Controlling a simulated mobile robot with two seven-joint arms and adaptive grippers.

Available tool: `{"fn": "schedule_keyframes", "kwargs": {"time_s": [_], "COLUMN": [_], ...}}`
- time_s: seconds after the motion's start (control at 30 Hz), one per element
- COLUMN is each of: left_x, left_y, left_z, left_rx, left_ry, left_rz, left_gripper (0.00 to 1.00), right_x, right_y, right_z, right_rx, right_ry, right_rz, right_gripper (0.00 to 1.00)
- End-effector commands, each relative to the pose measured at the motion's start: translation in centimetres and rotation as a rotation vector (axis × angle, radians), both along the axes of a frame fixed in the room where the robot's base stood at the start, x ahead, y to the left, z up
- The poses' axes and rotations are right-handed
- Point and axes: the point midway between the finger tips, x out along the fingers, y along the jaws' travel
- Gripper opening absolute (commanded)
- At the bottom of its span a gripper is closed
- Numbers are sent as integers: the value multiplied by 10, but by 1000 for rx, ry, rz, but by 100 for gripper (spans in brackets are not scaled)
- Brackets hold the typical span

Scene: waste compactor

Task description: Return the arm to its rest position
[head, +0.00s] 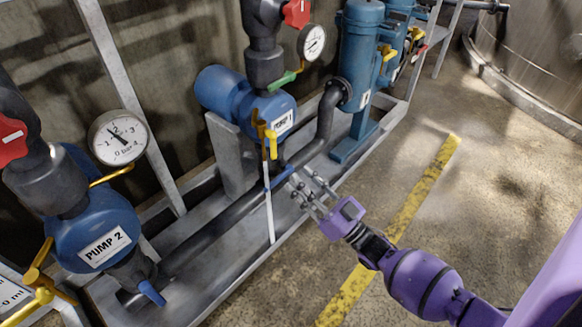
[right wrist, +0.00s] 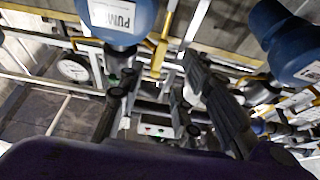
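My right arm, purple, comes in from the lower right of the head view. Its grey right gripper (head: 306,190) is at the near edge of the pump skid, in front of the pump labelled PUMP 1 (head: 270,108). The fingers look spread apart with nothing between them. In the right wrist view the dark fingers (right wrist: 155,95) also stand apart. A blue-handled lever (head: 280,178) on the pipe lies close to the fingertips in the head view; I cannot tell whether they touch. My left gripper is not in view.
PUMP 2 (head: 98,232) and a pressure gauge (head: 118,138) stand at the left. A blue cylindrical vessel (head: 360,60) stands behind the gripper on the metal skid (head: 225,270). A yellow floor line (head: 420,190) crosses open concrete at the right. A large tank (head: 525,50) stands far right.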

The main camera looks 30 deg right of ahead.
Motion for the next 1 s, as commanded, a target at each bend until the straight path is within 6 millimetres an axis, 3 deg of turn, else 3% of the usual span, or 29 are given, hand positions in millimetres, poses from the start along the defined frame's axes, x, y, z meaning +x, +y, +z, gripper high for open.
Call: {"fn": "schedule_keyframes", "kwargs": {"time_s": [0.17, 0.7, 0.87, 0.93, 1.0], "left_x": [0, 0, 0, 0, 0], "left_y": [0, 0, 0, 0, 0], "left_z": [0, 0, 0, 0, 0], "left_rx": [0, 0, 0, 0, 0], "left_ry": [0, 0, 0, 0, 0], "left_rz": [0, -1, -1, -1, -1], "left_gripper": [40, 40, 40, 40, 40], "right_x": [-9, -9, 3, 9, -1], "right_y": [-3, -4, 0, 13, 28], "right_z": [-4, -5, -24, -34, -57], "right_rx": [0, -5, -76, -122, -169], "right_ry": [0, 3, 93, 156, 258], "right_rz": [0, -4, -33, -45, -59], "right_gripper": [32, 32, 32, 32, 32]}}
